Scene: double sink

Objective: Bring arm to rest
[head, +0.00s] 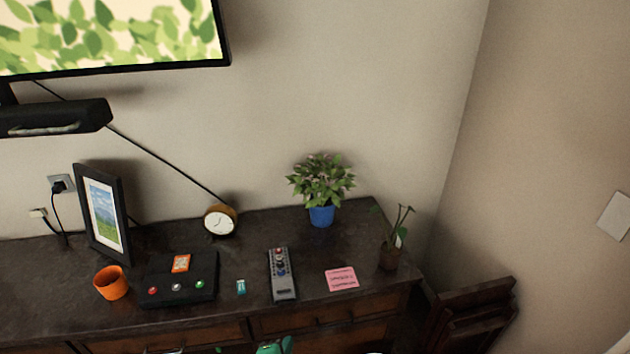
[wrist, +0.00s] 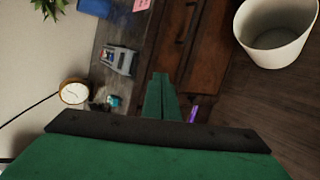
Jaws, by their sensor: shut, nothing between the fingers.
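My gripper (wrist: 160,82) shows in the wrist view as two green fingers pressed together, with nothing between them. In that picture the fingers lie in front of the drawer fronts of the dark wooden dresser (wrist: 182,40). A small green piece at the bottom edge of the head view may be part of my gripper; most of the arm is out of that view.
The dresser top (head: 225,260) holds a remote (head: 282,275), black button box (head: 180,278), orange cup (head: 111,283), picture frame (head: 104,215), clock (head: 220,220), pink note (head: 341,279) and potted plants (head: 321,190). A white bin (wrist: 275,40) stands on the floor.

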